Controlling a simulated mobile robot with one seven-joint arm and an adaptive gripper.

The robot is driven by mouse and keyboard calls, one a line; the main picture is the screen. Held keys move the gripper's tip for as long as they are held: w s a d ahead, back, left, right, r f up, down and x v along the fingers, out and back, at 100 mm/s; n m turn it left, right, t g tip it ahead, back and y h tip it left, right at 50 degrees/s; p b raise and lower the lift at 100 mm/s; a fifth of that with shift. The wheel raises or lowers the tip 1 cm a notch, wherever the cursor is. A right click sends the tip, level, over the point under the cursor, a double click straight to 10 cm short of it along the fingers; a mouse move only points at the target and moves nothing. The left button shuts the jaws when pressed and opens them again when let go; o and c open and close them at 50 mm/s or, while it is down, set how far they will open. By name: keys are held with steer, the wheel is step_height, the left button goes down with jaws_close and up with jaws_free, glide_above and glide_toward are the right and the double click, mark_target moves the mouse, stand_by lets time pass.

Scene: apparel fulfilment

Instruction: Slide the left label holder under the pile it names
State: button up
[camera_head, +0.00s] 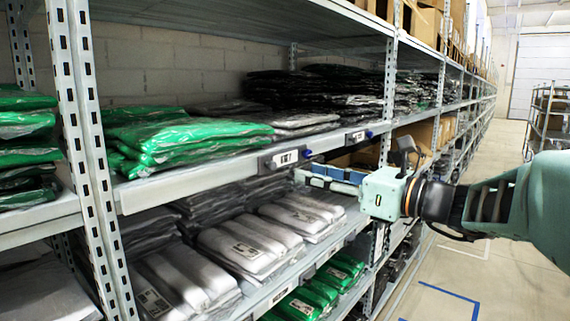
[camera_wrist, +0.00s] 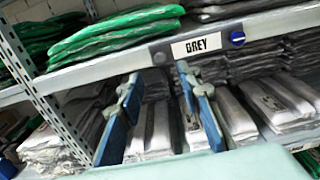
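The left label holder (camera_head: 285,157) is a dark holder with a white card and a blue knob at its right end. It sits on the front edge of the middle shelf, near the right end of the green pile (camera_head: 175,135). A grey pile (camera_head: 297,123) lies right of the green one. A second label holder (camera_head: 358,136) is further right, its text too small to read. My gripper (camera_head: 304,176) is open and empty, in front of and below the shelf edge; its blue-padded fingers (camera_wrist: 160,115) are apart, below the label.
The shelf edge (camera_head: 200,181) runs along the front. Uprights stand at the left (camera_head: 88,150) and behind my gripper (camera_head: 388,100). The aisle floor (camera_head: 490,270) at the right is clear.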

mark_target(274, 165)
steer(key=p+x, duration=0.1)
steer(key=x, duration=0.8)
steer(key=shift+w+a, duration=0.3)
jaws_close()
